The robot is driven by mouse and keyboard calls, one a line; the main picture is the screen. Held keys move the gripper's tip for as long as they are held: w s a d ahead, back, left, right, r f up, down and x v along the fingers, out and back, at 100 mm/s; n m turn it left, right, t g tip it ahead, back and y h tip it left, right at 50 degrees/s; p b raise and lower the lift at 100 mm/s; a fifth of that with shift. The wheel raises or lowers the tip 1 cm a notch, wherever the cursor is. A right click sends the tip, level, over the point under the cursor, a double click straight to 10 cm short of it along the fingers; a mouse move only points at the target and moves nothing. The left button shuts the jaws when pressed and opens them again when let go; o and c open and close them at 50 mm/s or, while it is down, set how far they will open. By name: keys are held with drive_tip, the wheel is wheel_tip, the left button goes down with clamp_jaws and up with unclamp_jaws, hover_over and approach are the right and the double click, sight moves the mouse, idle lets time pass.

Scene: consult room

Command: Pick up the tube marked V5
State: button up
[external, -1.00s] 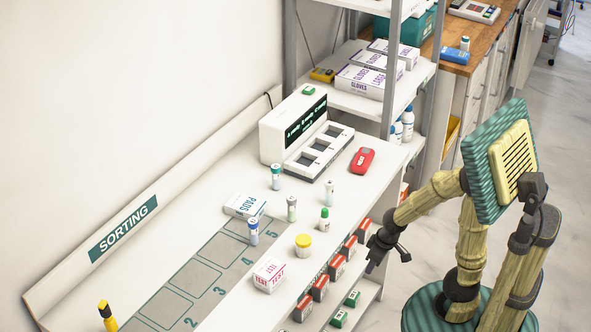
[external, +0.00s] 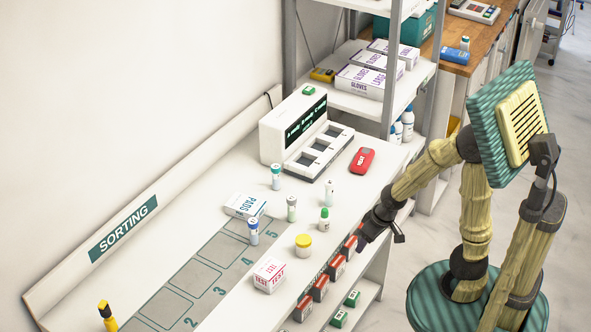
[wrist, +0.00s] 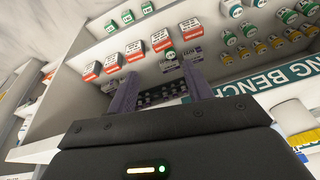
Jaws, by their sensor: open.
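Several small tubes stand upright on the white bench: a teal-capped one (external: 275,177), a grey-green one (external: 292,208), a blue-banded one (external: 253,231) and a white one (external: 329,192). Their marks are too small to read, so I cannot tell which is V5. My gripper (external: 379,240) is at the bench's front edge, right of the tubes and apart from them. In the wrist view my gripper (wrist: 160,90) has its two fingers spread with nothing held between them. Boxes on the shelving lie beyond the fingers.
A yellow-lidded jar (external: 303,246), a green-capped bottle (external: 325,220), a TEST box (external: 269,275) and a PADS box (external: 245,205) stand near the tubes. A white device (external: 300,135) and red gadget (external: 362,160) are behind. Red boxes (external: 337,267) line the shelf below.

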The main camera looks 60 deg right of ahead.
drive_tip(key=w+a+r+m+t+p, duration=0.1)
drive_tip(key=w+r+m+p, duration=0.15)
drive_tip(key=r+p, duration=0.7)
drive_tip(key=w+a+r+m+t+p, duration=0.1)
drive_tip(key=w+r+m+p, duration=0.15)
drive_tip(key=r+p, duration=0.7)
drive_tip(key=m+t+h+p, duration=0.45)
drive_tip(key=m+t, duration=0.35)
drive_tip(key=m, duration=2.5)
approach(279, 173)
drive_tip(key=r+v, duration=0.1)
drive_tip(key=v, duration=0.3)
drive_tip(key=shift+f, duration=0.1)
drive_tip(key=shift+w+n, duration=0.15)
drive_tip(key=shift+n, duration=0.15)
drive_tip(key=shift+g, duration=0.3)
drive_tip(key=p+x, duration=0.3)
drive_tip(key=x, duration=0.8)
drive_tip(key=shift+w+p, duration=0.2)
drive_tip(key=shift+p, duration=0.2)
drive_tip(key=shift+w+f, duration=0.25)
drive_tip(key=shift+f, duration=0.05)
drive_tip(key=shift+w+d, duration=0.1)
